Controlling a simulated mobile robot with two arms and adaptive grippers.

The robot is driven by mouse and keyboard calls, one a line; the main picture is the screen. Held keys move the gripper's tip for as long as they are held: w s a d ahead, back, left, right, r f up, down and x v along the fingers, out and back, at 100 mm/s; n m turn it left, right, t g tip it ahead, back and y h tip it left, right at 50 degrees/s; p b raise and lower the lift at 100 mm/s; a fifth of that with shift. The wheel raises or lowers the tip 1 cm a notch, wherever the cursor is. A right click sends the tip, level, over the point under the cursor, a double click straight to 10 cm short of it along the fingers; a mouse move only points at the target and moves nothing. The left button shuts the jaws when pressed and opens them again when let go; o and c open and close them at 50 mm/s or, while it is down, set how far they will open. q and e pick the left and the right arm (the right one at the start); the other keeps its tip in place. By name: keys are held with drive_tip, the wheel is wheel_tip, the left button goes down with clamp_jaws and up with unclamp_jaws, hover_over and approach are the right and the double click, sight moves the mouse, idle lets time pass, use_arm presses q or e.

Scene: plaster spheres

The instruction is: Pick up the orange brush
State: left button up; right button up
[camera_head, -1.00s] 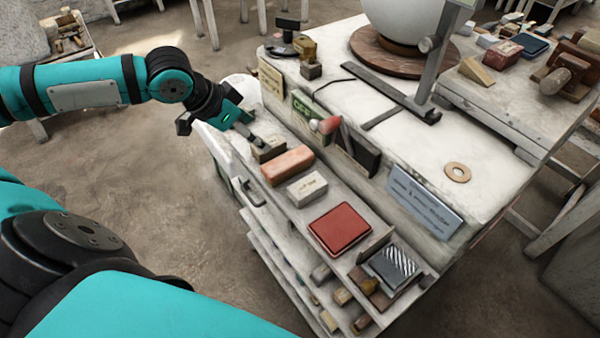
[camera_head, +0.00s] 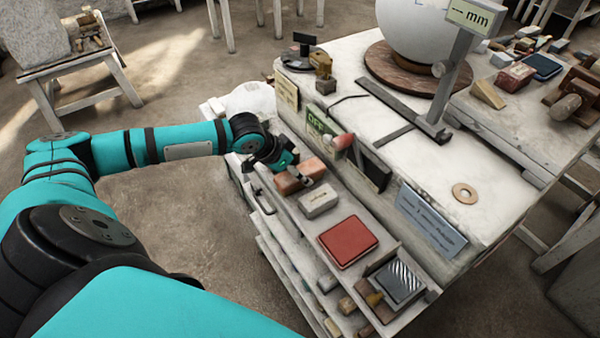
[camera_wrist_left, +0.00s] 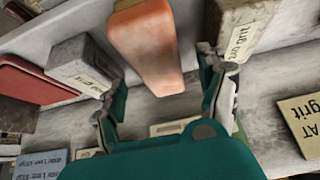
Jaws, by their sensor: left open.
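The orange brush (camera_head: 293,183) is an orange block on the bench's lower front ledge (camera_head: 285,213) in the head view. In the wrist view the orange brush (camera_wrist_left: 146,45) shows as a tapered orange block, its near end close to the gap between my fingers. My left gripper (camera_head: 292,168) is right at the brush and partly covers it. In the wrist view my left gripper (camera_wrist_left: 158,88) is open, with one finger to each side of the gap and nothing held. Whether it touches the brush I cannot tell. My right gripper is out of view.
A pale block (camera_head: 318,201) lies beside the brush, and a red pad (camera_head: 347,241) lies further along. In the wrist view a grey labelled block (camera_wrist_left: 245,25) stands to the brush's right. A green sign (camera_head: 321,120) stands behind the ledge.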

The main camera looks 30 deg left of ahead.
use_arm(q)
drive_tip(key=shift+x, duration=1.2)
drive_tip(key=c, duration=1.3)
